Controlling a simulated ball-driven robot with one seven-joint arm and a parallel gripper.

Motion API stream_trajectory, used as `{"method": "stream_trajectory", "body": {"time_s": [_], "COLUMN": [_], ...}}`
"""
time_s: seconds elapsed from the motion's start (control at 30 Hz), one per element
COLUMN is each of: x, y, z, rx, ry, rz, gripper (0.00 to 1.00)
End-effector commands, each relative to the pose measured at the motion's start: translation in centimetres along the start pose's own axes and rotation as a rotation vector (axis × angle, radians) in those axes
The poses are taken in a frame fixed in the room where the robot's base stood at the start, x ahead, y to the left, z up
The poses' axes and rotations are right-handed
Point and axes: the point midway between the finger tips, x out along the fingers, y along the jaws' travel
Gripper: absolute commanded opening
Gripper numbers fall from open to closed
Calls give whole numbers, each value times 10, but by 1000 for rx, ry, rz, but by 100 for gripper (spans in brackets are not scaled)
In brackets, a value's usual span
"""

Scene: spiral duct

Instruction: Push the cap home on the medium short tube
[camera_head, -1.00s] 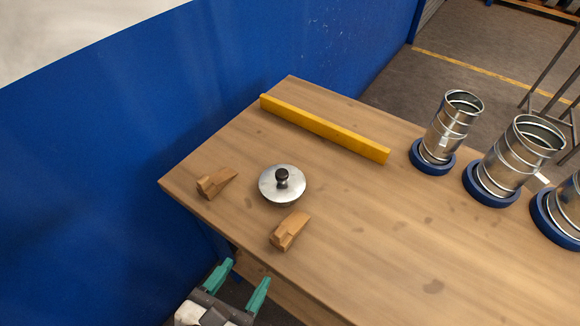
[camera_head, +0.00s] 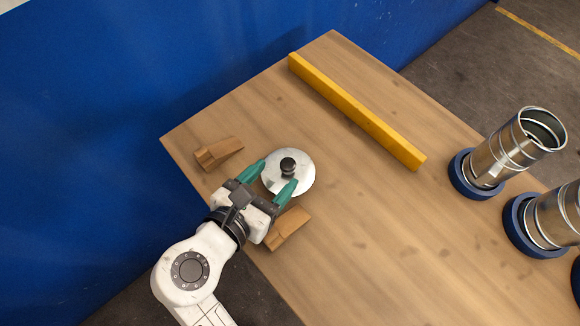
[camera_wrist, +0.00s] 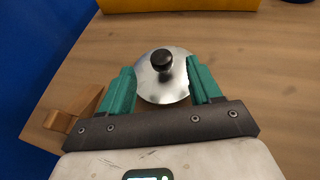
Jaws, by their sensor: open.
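The cap (camera_head: 300,183) is a round silver disc with a black knob (camera_head: 288,165), lying on the wooden table. My gripper (camera_head: 274,178) is open, its two green fingers reaching over the near part of the cap, short of the knob. In the wrist view the cap (camera_wrist: 163,88) lies between and beyond the fingertips, the knob (camera_wrist: 161,60) ahead of them. Silver spiral tubes stand in blue rings at the right of the head view: a smaller one (camera_head: 505,150) and a wider one (camera_head: 556,215), partly cut off. I cannot tell which is the medium short tube.
A yellow bar (camera_head: 355,110) lies across the back of the table (camera_head: 390,230). Wooden wedge blocks sit left (camera_head: 219,152) and right (camera_head: 288,229) of my gripper. A blue wall (camera_head: 120,90) stands beyond the left edge. The middle of the table is clear.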

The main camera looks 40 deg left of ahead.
Motion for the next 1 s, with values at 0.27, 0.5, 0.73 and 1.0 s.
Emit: {"method": "stream_trajectory", "body": {"time_s": [0.27,0.5,0.73,1.0], "x": [22,55,63,63], "y": [-2,-2,-1,-1], "z": [0,-2,-3,-3], "rx": [0,0,0,0], "ry": [1,0,1,1], "rz": [-4,-2,2,1], "gripper": [63,63,63,49]}}
